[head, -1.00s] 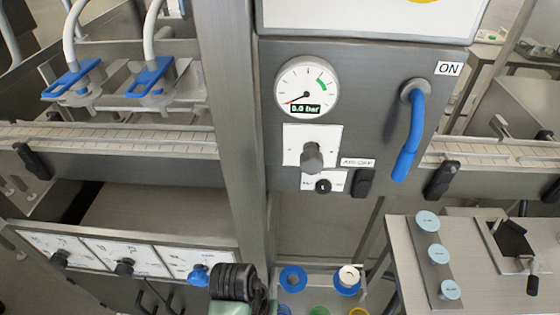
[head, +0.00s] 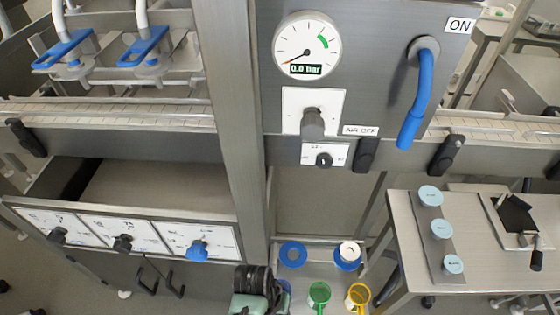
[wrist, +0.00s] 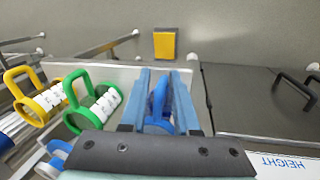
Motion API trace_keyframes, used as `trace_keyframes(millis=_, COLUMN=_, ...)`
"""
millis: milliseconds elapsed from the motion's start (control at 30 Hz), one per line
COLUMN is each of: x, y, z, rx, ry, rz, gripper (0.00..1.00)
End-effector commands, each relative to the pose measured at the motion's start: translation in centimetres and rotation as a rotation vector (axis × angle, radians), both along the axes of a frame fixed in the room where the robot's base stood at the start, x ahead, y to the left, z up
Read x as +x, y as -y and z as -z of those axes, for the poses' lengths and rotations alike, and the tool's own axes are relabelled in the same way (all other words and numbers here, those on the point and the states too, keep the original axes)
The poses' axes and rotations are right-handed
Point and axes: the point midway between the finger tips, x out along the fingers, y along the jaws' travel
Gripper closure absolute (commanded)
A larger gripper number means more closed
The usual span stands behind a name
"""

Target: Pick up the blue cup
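The blue cup (wrist: 159,104) is in the wrist view, with its upright handle between the two light-blue fingers of my gripper (wrist: 167,85). The fingers stand apart, one on each side of the handle, with a gap visible on the right. Whether the left finger touches the handle I cannot tell. Much of the cup is hidden by the fingers and gripper body. In the head view my dark wrist (head: 256,285) hides most of the cup, and only a blue sliver (head: 286,288) shows beside it.
A green cup (head: 319,294) and a yellow cup (head: 357,297) stand to the right. Two blue rings (head: 293,254) lie on the shelf behind them. A drawer-front panel (head: 120,238) is to the left and a metal table (head: 408,238) to the right.

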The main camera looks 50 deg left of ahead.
Motion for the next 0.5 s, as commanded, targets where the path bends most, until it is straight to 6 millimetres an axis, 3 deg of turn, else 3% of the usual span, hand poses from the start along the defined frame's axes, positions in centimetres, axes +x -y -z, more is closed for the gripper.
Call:
trace_keyframes(millis=67, x=0.01, y=-0.01, z=-0.05, rx=0.000, ry=0.000, rz=0.000, gripper=0.71)
trace_keyframes(millis=233, x=0.01, y=-0.02, z=-0.06, rx=0.000, ry=0.000, rz=0.000, gripper=1.00)
trace_keyframes(millis=500, x=0.00, y=0.01, z=-0.06, rx=-0.001, ry=-0.001, rz=0.000, gripper=1.00)
